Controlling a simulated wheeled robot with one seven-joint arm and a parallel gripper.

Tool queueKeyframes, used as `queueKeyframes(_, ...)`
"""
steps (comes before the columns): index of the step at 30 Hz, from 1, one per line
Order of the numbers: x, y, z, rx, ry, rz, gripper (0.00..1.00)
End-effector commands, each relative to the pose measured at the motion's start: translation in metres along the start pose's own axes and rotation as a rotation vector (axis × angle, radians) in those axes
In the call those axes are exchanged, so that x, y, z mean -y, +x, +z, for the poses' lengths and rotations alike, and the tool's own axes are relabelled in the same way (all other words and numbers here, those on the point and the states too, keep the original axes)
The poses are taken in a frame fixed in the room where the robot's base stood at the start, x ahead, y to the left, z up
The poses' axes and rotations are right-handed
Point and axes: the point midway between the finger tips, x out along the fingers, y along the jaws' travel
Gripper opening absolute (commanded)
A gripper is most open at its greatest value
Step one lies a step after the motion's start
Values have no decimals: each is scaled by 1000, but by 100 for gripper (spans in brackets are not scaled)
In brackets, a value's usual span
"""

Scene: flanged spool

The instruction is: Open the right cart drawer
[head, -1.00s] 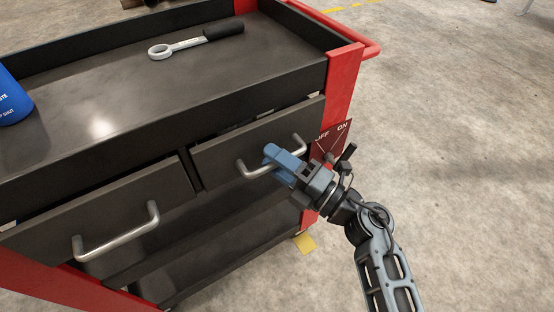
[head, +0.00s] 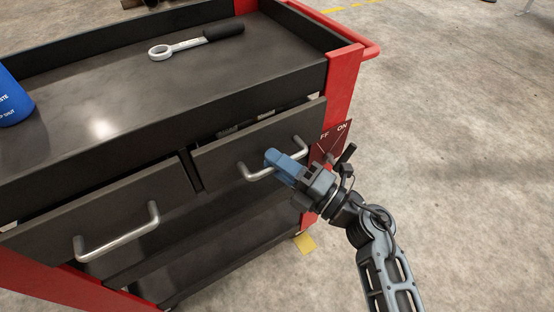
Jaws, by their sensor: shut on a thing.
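The right cart drawer (head: 225,153) is a dark front under the cart's top tray. It stands slightly out, with a narrow gap along its top edge showing a little of the inside. Its silver bar handle (head: 257,174) runs across the front. My gripper (head: 279,162), with blue fingers, is shut on the middle of this handle. The fingers hide part of the bar. My arm reaches in from the lower right.
The left drawer (head: 120,205) has its own silver handle (head: 118,238). On the cart top (head: 110,105) lie a ring wrench (head: 190,44) and a blue container (head: 12,98). A red ON/OFF plate (head: 333,140) is beside my gripper. Floor at right is clear.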

Motion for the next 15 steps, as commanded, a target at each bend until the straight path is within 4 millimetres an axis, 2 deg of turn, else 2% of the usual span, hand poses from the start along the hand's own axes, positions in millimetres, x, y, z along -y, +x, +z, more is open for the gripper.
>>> queueKeyframes(8, -11, -40, -17, 2, 4, -5, 0)
queueKeyframes(15, -22, -97, -41, 2, 5, -6, 0)
